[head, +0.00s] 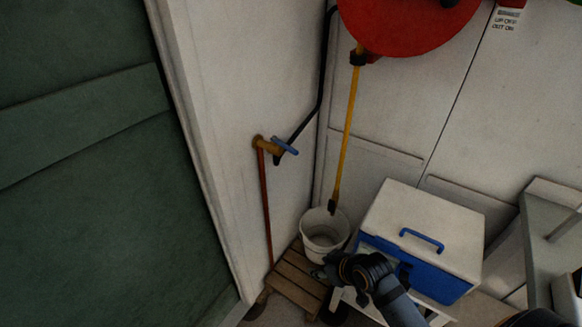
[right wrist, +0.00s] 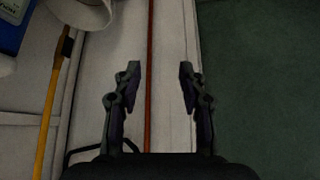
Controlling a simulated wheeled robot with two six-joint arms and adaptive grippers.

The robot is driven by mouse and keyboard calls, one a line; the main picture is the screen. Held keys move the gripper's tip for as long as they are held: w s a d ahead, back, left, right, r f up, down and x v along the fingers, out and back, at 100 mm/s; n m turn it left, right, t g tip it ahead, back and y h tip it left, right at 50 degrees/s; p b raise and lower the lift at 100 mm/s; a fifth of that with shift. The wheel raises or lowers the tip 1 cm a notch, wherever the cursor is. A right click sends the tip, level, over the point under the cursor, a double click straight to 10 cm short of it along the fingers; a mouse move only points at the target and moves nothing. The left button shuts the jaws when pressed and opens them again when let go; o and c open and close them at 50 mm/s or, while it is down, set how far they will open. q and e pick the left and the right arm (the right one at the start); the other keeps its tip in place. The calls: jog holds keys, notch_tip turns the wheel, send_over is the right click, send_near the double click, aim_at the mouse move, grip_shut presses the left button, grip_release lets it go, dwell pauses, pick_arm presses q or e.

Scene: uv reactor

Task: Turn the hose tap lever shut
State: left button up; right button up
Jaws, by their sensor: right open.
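The hose tap (head: 261,143) is a brass fitting low on the white wall, on top of a thin copper pipe. Its blue lever (head: 285,146) sticks out to the right and slightly down. A black hose (head: 300,128) runs up from it. My right gripper (head: 326,270) is below and right of the tap, apart from it, in front of the bucket. In the right wrist view its two fingers (right wrist: 159,72) are spread and empty, with the copper pipe (right wrist: 151,35) showing between them. The tap and lever do not show there. My left gripper is not in view.
A blue and white cool box (head: 425,232) is at right. A yellow hose (head: 347,130) hangs from a red reel (head: 405,22). A green panel (head: 85,190) fills the left. Space around the lever looks clear.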

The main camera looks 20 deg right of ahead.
jog(key=w+a+r+n+t+y, duration=0.2)
jog(key=w+a+r+t+y, duration=0.1)
jog(key=w+r, duration=0.45)
jog(key=t+y, duration=0.2)
jog(key=t, duration=0.5)
send_near(293, 149)
jog(key=w, duration=0.1)
jog(key=shift+m, duration=0.3)
jog(key=p+x, duration=0.1)
jog(key=x, duration=0.2)
jog(key=p+x, duration=0.1)
jog(key=x, duration=0.5)
jog(key=shift+a+f+p, duration=0.15)
jog(key=shift+f+p, duration=0.2)
jog(key=shift+p, duration=0.05)
jog(key=shift+w+a+f, duration=0.1)
jog(key=shift+w+a, duration=0.1)
jog(key=shift+w, duration=0.15)
jog(key=shift+c, duration=0.6)
grip_shut()
